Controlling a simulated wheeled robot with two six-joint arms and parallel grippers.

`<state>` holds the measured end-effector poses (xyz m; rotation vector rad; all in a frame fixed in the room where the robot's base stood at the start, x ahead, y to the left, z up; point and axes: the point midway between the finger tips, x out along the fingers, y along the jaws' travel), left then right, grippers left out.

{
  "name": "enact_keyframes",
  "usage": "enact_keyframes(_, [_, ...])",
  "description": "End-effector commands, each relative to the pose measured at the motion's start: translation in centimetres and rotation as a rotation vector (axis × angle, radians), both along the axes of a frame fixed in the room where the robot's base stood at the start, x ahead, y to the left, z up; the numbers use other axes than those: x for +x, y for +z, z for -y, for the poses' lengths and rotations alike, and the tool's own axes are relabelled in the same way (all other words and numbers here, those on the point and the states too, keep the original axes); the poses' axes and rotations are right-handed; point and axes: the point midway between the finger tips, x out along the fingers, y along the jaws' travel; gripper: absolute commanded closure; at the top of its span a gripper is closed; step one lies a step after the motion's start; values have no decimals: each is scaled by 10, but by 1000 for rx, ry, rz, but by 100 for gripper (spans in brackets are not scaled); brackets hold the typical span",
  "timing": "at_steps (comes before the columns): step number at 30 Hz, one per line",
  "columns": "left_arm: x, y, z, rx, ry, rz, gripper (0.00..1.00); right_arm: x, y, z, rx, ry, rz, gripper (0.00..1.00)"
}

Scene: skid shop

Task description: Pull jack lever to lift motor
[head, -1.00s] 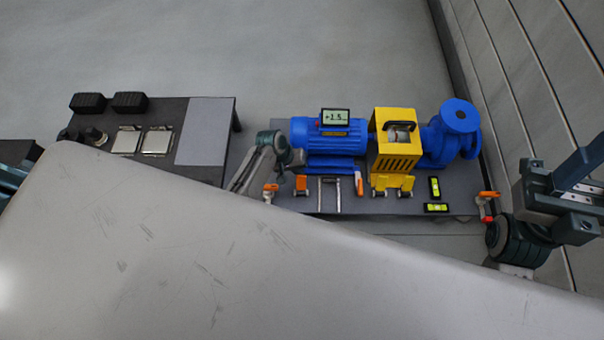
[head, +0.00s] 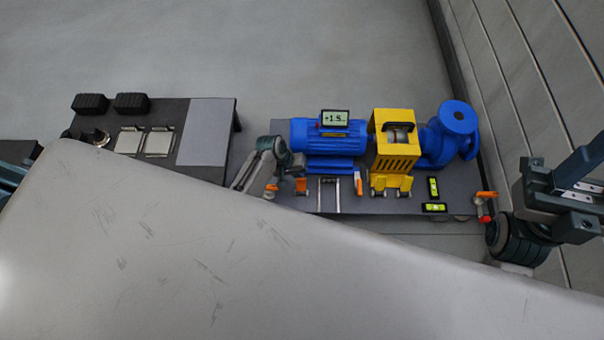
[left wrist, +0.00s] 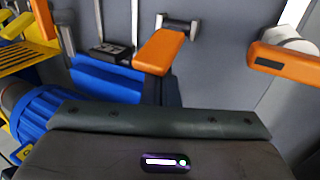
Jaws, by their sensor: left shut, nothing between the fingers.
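The blue motor (head: 328,134) sits on the dark skid plate (head: 395,204), with a small display (head: 335,118) on top. Orange levers stand along the front edge: one (head: 302,188) below the motor's left end, one (head: 358,182) at its right foot, one (head: 271,190) beside my arm. Two orange levers (left wrist: 160,50) (left wrist: 284,62) show in the left wrist view. I cannot tell which is the jack lever. My left gripper (head: 297,172) is shut and empty near the motor's left end, its tips partly hidden. My right gripper (head: 572,200) is at the right edge; its jaws are unclear.
A yellow guard (head: 392,160) and blue pump (head: 455,135) stand right of the motor. Two levels (head: 433,188) (head: 435,208) lie on the plate. Another orange lever (head: 487,195) is by my right arm. A table (head: 205,130) with black blocks (head: 131,103) stands left.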

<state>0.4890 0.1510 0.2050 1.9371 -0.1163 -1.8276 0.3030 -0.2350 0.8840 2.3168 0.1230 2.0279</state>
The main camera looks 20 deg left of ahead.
Motion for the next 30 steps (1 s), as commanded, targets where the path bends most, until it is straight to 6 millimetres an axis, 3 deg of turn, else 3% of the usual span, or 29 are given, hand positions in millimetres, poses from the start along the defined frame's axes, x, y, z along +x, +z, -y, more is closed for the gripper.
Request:
enact_keyframes(6, [-12,2,3,-1,0,-5,100,0,13,0,0,0,-1,56])
enact_keyframes(30, [-24,0,7,-1,0,-2,100,0,24,0,1,0,-1,56])
